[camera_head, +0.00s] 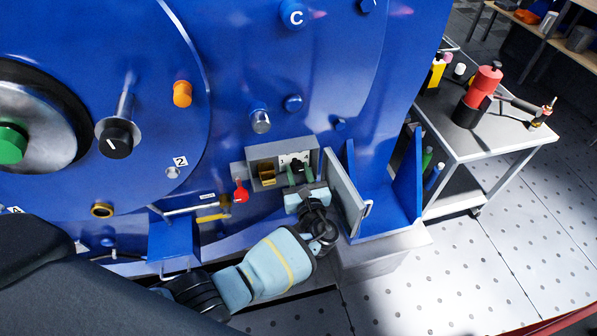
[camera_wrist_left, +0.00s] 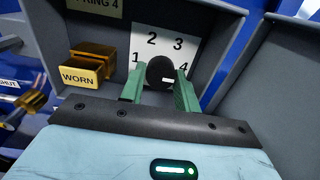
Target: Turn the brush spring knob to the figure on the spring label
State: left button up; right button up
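The brush spring knob (camera_wrist_left: 160,72) is black and round with a short white mark at its lower right. In the head view my left gripper (camera_head: 301,175) reaches into the grey box (camera_head: 314,150) around the knob (camera_head: 296,165). My right gripper is not in view.
A brass block marked WORN (camera_wrist_left: 85,74) stands left of the knob inside the box. The open grey door (camera_head: 345,190) stands close on the right. A trolley (camera_head: 490,135) with tools stands at the right.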

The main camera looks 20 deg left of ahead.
pick_arm(q)
jog(key=o, duration=0.4)
jog(key=shift+c, duration=0.2)
jog(key=p+v, duration=0.1)
jog(key=v, duration=0.7)
